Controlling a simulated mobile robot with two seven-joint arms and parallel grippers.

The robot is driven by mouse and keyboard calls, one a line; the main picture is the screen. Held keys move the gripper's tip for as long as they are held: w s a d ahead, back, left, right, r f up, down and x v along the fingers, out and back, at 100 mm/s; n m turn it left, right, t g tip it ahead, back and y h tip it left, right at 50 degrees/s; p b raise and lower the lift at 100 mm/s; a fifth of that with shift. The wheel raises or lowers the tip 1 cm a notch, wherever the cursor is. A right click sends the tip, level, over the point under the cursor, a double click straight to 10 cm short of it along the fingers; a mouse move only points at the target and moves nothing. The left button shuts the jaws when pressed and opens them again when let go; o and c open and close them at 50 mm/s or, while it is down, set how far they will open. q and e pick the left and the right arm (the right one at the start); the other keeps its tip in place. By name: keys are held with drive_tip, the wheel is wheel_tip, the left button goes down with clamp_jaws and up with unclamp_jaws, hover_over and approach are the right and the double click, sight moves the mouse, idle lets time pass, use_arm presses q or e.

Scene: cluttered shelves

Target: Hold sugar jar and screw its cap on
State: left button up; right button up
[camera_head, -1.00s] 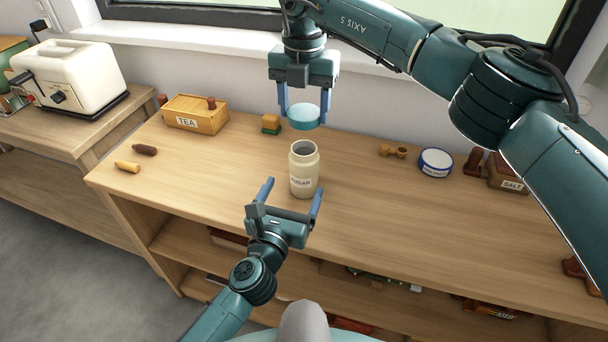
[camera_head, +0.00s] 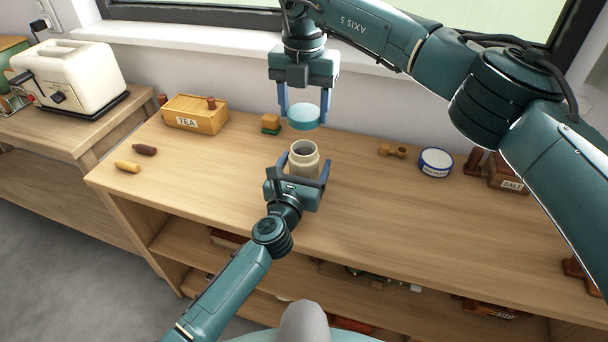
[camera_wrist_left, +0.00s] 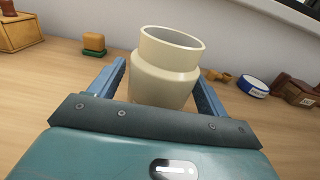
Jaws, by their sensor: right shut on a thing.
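The cream sugar jar (camera_head: 304,160) stands upright and open-mouthed on the counter; its label is hidden behind my left gripper in the head view. My left gripper (camera_head: 302,166) is open with its fingers on either side of the jar. In the left wrist view the jar (camera_wrist_left: 167,72) sits between the spread blue fingers, with a gap at the left finger. My right gripper (camera_head: 304,112) points down above the jar and is shut on the round light-blue cap (camera_head: 304,117). The cap is held apart from the jar's mouth, above and slightly behind it.
A wooden TEA box (camera_head: 195,115) and a small yellow-green block (camera_head: 271,124) stand at the back left. A blue-and-white round tin (camera_head: 435,162) and a SALT box (camera_head: 508,178) are at the right. The counter around the jar is clear.

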sight(304, 128)
use_arm(q)
drive_tip(key=c, duration=1.3)
use_arm(e)
drive_tip(key=shift+f, duration=2.5)
drive_tip(key=shift+f, duration=0.9)
drive_tip(key=shift+f, duration=0.5)
